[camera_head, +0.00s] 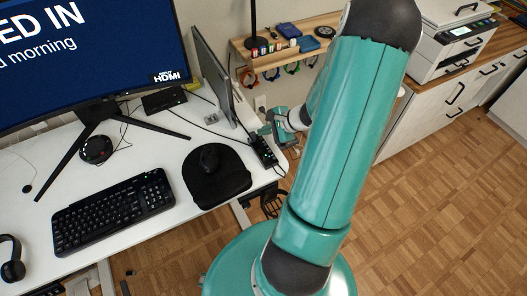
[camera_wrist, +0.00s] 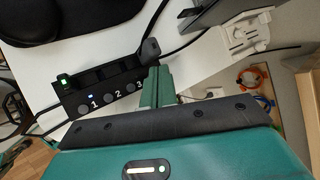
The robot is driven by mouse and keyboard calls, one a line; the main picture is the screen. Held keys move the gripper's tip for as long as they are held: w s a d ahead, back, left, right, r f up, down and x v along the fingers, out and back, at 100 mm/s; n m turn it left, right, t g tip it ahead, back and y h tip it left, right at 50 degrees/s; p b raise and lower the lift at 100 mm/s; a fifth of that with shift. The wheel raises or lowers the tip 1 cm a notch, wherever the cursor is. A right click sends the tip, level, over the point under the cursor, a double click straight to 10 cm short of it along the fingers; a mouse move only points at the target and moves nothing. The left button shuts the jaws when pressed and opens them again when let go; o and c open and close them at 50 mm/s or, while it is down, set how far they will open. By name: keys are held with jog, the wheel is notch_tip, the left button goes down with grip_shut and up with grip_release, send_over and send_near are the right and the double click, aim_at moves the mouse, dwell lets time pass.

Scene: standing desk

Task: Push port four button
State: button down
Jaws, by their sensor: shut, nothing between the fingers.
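The black port switch box (camera_wrist: 100,92) lies at the edge of the white desk, with round buttons marked 1, 2 and 3 in a row. A small light glows by button 1 (camera_wrist: 84,109). Button 3 (camera_wrist: 133,85) is nearest my gripper, and a fourth button is not visible, the area being hidden by the fingers. The box also shows in the head view (camera_head: 264,153). My teal gripper (camera_wrist: 157,88) is shut and empty, its tips over or beside the box's far end; I cannot tell if they touch. In the head view, my gripper (camera_head: 268,131) is just above the box.
Black cables run behind the box. A black mouse pad with a mouse (camera_head: 209,158) lies left of it, and a thin upright screen (camera_head: 214,75) stands behind. A wooden shelf (camera_head: 310,32) with coloured cable coils is on the wall. A white printer (camera_head: 452,42) stands at right.

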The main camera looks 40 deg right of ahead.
jog(key=shift+f, duration=0.1)
dwell(0.3)
jog(key=shift+f, duration=0.4)
jog(key=shift+f, duration=0.2)
dwell(0.4)
jog(key=shift+r, duration=0.7)
jog(key=shift+r, duration=3)
